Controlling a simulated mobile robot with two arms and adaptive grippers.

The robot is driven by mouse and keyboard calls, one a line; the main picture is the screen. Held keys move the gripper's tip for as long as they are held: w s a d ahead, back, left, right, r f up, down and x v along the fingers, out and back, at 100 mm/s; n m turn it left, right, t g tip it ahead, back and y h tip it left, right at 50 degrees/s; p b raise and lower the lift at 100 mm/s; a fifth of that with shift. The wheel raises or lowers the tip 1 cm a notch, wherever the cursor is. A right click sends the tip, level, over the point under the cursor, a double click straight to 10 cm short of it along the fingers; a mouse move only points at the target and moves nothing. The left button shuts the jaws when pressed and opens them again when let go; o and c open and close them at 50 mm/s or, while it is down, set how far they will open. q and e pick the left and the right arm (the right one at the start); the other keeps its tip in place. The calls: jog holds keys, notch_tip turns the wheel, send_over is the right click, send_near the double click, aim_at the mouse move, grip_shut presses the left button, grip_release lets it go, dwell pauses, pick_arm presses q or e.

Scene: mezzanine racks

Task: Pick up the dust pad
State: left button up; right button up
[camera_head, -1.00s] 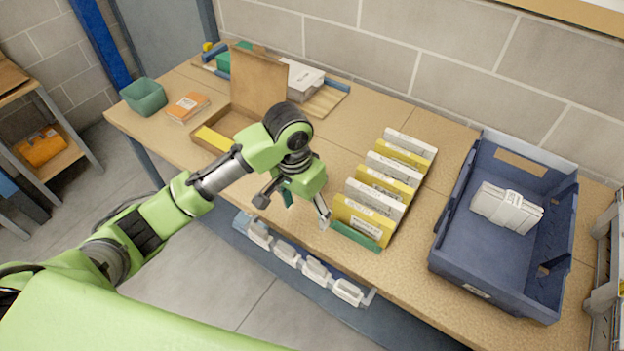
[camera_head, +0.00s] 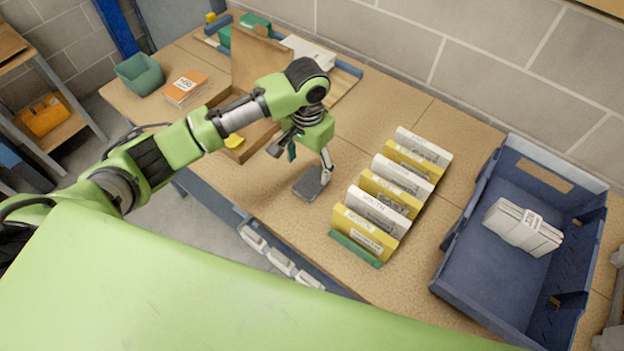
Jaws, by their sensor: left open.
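A dark grey pad (camera_head: 312,183), which looks like the dust pad, lies on the table near its front edge, left of the row of upright packets. My left gripper (camera_head: 301,161) is open above the table, its fingers pointing down. One fingertip is at the pad's upper right edge; whether it touches the pad I cannot tell. The other finger is up and to the left of the pad. Nothing shows between the fingers except a small dark green part. My right gripper is not in view.
White and yellow packets (camera_head: 385,195) stand in a green-ended rack just right of the pad. A blue crate (camera_head: 452,268) holding a white bundle (camera_head: 522,227) is further right. An open cardboard box (camera_head: 258,65), orange booklets (camera_head: 186,88) and green bin (camera_head: 140,76) are to the left.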

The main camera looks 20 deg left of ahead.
aim_at(311, 180)
pick_arm(q)
notch_tip(311, 180, down, 2)
jog(key=shift+f, duration=0.2)
jog(key=shift+w+f, duration=0.15)
jog(key=shift+f, duration=0.1)
jog(key=f, duration=0.1)
jog(key=f+p, duration=0.1)
jog(key=f, duration=0.2)
jog(key=shift+w+d+p, duration=0.2)
jog(key=shift+d+p, duration=0.1)
jog(key=shift+f, duration=0.6)
jog(key=c, duration=1.1)
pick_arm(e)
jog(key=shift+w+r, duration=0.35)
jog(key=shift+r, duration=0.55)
